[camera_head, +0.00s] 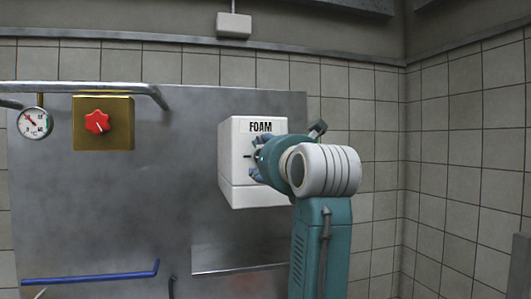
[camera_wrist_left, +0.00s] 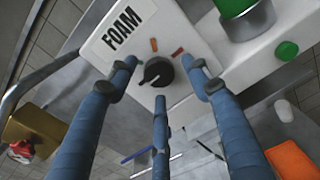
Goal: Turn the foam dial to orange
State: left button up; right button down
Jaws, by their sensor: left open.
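The white foam box (camera_head: 236,155) is mounted on the metal wall panel and labelled FOAM. In the left wrist view, the foam dial (camera_wrist_left: 157,73) is a black round knob on the box's white face. Small orange-brown marks (camera_wrist_left: 178,52) sit above and to the right of the dial. My left gripper (camera_head: 258,163) is at the box's front and hides most of the dial in the head view. Its blue fingers (camera_wrist_left: 164,82) are open around the dial; contact cannot be told. My right gripper is not in view.
A brass box (camera_head: 103,139) with a red knob (camera_head: 97,122) and a round gauge (camera_head: 34,123) are at the left. A blue bar (camera_head: 90,278) is low on the panel. Green round parts (camera_wrist_left: 287,50) and an orange object (camera_wrist_left: 292,160) show at right in the wrist view.

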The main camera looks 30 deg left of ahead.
pick_arm(q)
jog(key=shift+w+a, duration=0.15)
jog(key=shift+c, duration=0.5)
jog(key=c, duration=1.1)
jog(key=shift+o, duration=0.2)
jog(key=shift+f+m, duration=0.1)
jog(key=shift+m, duration=0.2)
jog(key=m, duration=2.3)
